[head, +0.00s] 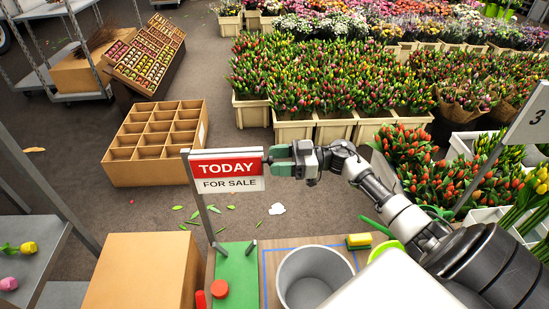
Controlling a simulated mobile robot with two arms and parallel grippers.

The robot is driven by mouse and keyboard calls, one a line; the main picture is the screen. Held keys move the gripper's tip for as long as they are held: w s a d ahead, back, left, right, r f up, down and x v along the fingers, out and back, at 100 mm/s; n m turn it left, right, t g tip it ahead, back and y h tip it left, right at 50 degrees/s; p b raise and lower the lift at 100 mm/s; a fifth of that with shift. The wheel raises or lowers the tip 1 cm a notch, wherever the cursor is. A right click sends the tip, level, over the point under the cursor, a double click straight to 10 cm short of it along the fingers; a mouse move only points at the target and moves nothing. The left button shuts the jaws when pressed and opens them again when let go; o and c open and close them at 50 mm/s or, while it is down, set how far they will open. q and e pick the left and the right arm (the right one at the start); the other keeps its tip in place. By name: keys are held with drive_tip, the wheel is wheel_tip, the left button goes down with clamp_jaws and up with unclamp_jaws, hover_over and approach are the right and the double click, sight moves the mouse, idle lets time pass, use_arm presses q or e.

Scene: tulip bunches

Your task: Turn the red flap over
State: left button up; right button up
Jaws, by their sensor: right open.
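A sign stands on a metal post in the middle of the head view. Its upper part is a red flap (225,167) reading TODAY in white. Below it is a white panel (232,185) reading FOR SALE. My right gripper (270,159) comes in from the right, with its green-tipped fingers at the right edge of the red flap. The fingers are open, one above the other, with a small dark piece at the flap's edge between them. I cannot tell whether they touch it. My left gripper is not in view.
Below the sign are a green board (236,270) with a red button (219,289), a grey bucket (314,278) and a cardboard box (145,272). A divided carton (122,153) stands on the floor at left. Crates of tulips (293,127) fill the back right.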

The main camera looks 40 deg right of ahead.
drive_tip(key=shift+w+a, duration=0.25)
drive_tip(key=shift+a, duration=0.2)
drive_tip(key=shift+c, duration=1.4)
drive_tip(key=c, duration=0.6)
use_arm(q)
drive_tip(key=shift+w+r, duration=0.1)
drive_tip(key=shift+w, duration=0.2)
use_arm(e)
drive_tip(key=shift+c, duration=0.2)
drive_tip(key=shift+s, duration=0.1)
